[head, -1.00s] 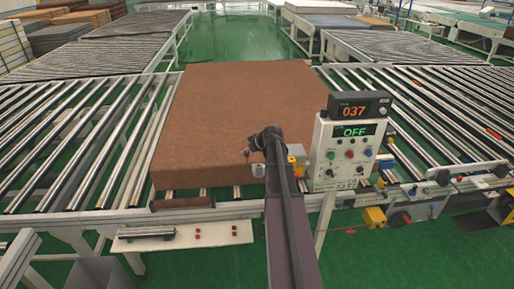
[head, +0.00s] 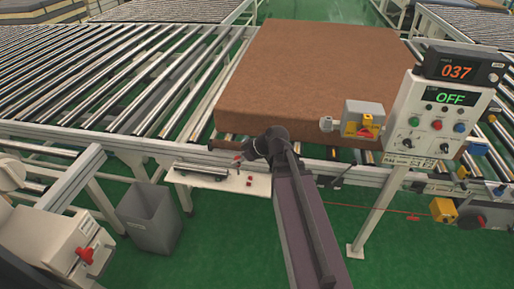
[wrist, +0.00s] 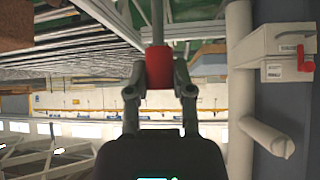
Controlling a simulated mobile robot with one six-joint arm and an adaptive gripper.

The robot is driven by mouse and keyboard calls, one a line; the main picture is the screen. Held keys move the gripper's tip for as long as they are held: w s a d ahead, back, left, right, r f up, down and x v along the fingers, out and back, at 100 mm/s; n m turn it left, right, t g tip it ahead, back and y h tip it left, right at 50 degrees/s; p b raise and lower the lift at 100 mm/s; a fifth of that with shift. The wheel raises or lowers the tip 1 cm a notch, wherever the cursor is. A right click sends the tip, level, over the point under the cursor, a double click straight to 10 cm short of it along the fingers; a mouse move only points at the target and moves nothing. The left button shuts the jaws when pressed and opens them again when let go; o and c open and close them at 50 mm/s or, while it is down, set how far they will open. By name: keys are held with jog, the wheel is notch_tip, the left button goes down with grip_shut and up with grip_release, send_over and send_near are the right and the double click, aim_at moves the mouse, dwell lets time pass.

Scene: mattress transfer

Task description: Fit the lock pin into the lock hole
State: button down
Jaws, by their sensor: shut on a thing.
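My gripper (wrist: 158,92) is shut on the red grip of the lock pin (wrist: 158,68) in the wrist view. The pin's grey shaft (wrist: 157,22) points up in that picture, away from my gripper. In the head view, my gripper (head: 241,159) is above the white shelf, with a small bit of red at its tip. I cannot make out the lock hole. A grey housing with a yellow block (head: 362,122) stands at the mattress's front edge, apart from my gripper.
A brown mattress (head: 310,75) lies on the roller conveyor (head: 120,85). The white shelf (head: 222,182) holds small red pieces and a grey bar. A control panel (head: 440,115) reading OFF stands at right. A grey bin (head: 150,215) and a white machine with a red handle (head: 65,245) are at left.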

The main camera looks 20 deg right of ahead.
jog(key=shift+s+a+f+n, duration=0.15)
jog(key=shift+s+a+f, duration=0.15)
jog(key=shift+a, duration=0.3)
jog(key=shift+s+a+f+n, duration=0.2)
jog(key=shift+s+a, duration=0.2)
jog(key=shift+a, duration=0.2)
